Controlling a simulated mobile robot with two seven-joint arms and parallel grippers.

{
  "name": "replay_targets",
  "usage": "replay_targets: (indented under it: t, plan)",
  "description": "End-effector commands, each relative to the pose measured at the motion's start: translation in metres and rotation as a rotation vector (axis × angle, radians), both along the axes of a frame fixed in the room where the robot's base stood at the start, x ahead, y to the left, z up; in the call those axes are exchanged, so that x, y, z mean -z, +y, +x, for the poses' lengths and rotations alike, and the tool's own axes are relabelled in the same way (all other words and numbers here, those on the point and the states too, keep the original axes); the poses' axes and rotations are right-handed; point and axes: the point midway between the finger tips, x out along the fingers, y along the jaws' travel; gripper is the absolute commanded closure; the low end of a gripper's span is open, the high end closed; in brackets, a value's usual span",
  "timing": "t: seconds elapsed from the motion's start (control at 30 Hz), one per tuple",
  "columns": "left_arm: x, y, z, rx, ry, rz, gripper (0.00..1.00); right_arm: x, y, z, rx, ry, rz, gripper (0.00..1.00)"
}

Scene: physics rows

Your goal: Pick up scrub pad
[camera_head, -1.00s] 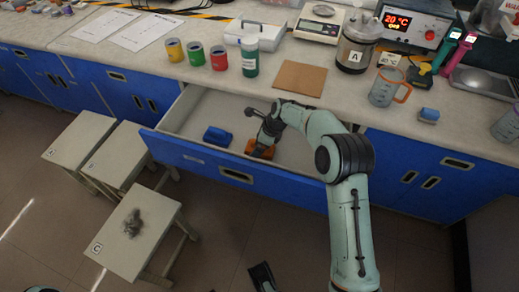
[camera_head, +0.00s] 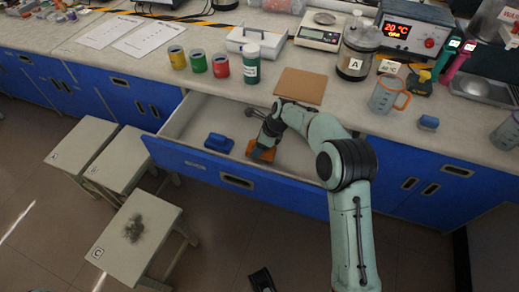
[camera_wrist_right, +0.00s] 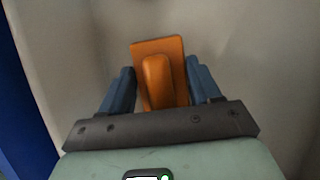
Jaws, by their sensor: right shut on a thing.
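An orange pad with a raised grip (camera_head: 257,154), which looks like the scrub pad, is inside the open drawer (camera_head: 236,181). My right gripper (camera_head: 264,146) reaches down into the drawer and is shut on the pad's raised grip. In the right wrist view the pad (camera_wrist_right: 172,52) lies between the two blue-grey fingers (camera_wrist_right: 158,88), its flat plate showing beyond them. I cannot tell whether the pad still touches the drawer floor.
A blue object (camera_head: 218,142) lies left of the pad in the drawer. The drawer walls surround the gripper. The counter above holds cans, a green bottle (camera_head: 252,68), a brown board (camera_head: 300,86) and a beaker (camera_head: 386,94). A stool (camera_head: 150,262) with a grey clump stands in front.

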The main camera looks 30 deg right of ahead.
Motion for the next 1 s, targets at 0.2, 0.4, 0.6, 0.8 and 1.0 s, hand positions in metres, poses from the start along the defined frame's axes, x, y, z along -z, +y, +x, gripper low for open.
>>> replay_targets:
  t: [0.2, 0.4, 0.6, 0.8, 1.0]
  plan:
    - [-0.023, -0.011, -0.023, 0.026, 0.061, -0.029, 0.57, -0.071, 0.0, 0.001, 0.0, -0.009, -0.002, 0.67]
    - [-0.039, -0.02, -0.043, 0.049, 0.116, -0.055, 0.57, -0.123, 0.0, 0.001, 0.001, -0.006, -0.001, 0.67]
    - [-0.046, -0.019, -0.046, 0.051, 0.128, -0.056, 0.57, -0.156, 0.0, 0.001, 0.0, -0.003, 0.0, 0.67]
    - [-0.047, -0.019, -0.048, 0.052, 0.134, -0.057, 0.57, -0.167, 0.0, 0.0, 0.0, -0.001, 0.0, 0.67]
    - [-0.047, -0.019, -0.048, 0.052, 0.134, -0.057, 0.57, -0.167, 0.0, 0.0, 0.001, 0.0, 0.0, 0.67]
